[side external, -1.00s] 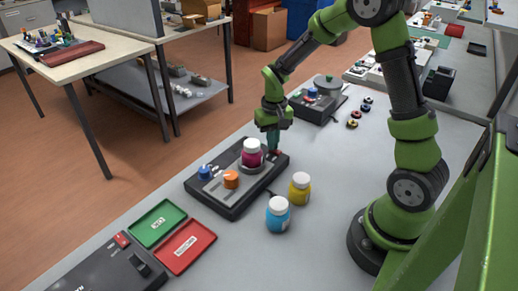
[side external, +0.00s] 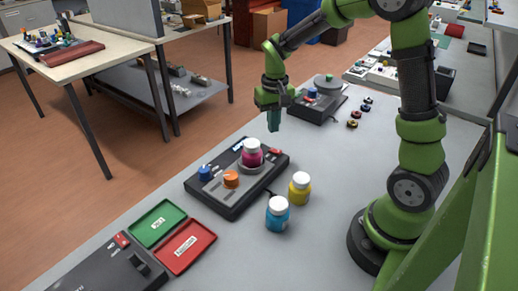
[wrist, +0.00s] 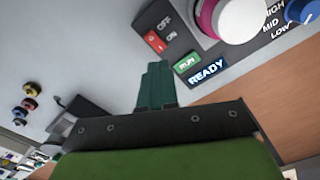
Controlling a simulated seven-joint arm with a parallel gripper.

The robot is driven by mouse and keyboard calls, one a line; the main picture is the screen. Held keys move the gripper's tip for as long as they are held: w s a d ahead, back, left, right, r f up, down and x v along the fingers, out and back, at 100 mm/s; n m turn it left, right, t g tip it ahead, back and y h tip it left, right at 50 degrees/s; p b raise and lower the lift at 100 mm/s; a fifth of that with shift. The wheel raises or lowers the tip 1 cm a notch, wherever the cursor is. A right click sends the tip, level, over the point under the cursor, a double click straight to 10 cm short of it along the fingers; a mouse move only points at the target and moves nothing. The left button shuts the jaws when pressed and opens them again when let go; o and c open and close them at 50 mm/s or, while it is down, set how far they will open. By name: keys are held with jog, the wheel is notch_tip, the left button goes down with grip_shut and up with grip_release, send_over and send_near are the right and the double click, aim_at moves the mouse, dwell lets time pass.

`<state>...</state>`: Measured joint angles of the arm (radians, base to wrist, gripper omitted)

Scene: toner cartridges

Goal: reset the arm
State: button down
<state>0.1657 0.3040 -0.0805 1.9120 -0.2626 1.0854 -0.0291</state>
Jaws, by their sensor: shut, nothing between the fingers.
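My gripper (side external: 273,122) is shut and empty, raised in the air above the far end of the black device. Its teal fingers also show together in the wrist view (wrist: 156,88). The black device (side external: 222,203) stands on the grey table, with a magenta bottle with a white cap (side external: 252,155) upright on its round plate. The device also carries a blue knob (side external: 205,173) and an orange knob (side external: 231,180). In the wrist view a red power switch (wrist: 156,42), a green RUN button (wrist: 187,62) and a READY display (wrist: 208,70) show.
A yellow bottle (side external: 299,188) and a blue bottle (side external: 279,214) stand beside the device. A green tray (side external: 158,223) and a red tray (side external: 186,246) lie near the left edge. A second device (side external: 318,103) stands behind my gripper. The table's right middle is clear.

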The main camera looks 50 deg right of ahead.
jog(key=shift+r, duration=0.3)
jog(key=s+a+r+n+t+y, duration=0.2)
jog(key=s+a+r+t, duration=0.5)
jog(key=s+a+r, duration=0.5)
jog(key=shift+s+r, duration=0.45)
jog(key=shift+s, duration=0.45)
jog(key=shift+a, duration=0.1)
